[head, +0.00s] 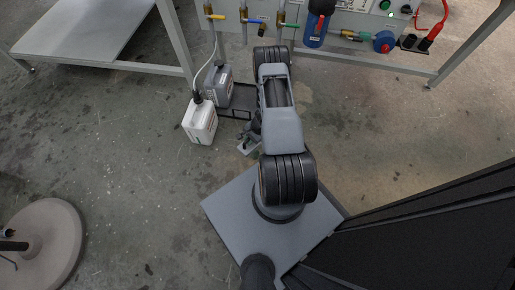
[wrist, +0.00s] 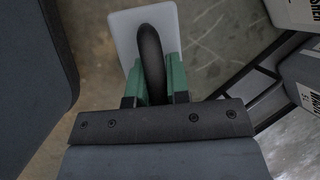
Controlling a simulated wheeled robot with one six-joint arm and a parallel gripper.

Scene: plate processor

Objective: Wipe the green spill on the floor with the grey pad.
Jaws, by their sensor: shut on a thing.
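My gripper (wrist: 155,80) has green fingers and is shut on the black curved handle (wrist: 150,45) of the grey pad. The pad (wrist: 124,24) is a pale rectangle just beyond the fingertips in the wrist view. In the head view the pad (head: 248,149) shows small beside my arm, low at the floor. I cannot tell whether it touches the floor. My arm hides part of the gripper and pad there. I cannot make out the green spill in either view; it may be hidden under my arm or the pad.
A white canister (head: 200,122) and a grey canister (head: 218,88) stand close to the pad, by a black rack (head: 240,103). A round stand base (head: 45,245) is at lower left. A bench with valves (head: 345,22) is at the back.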

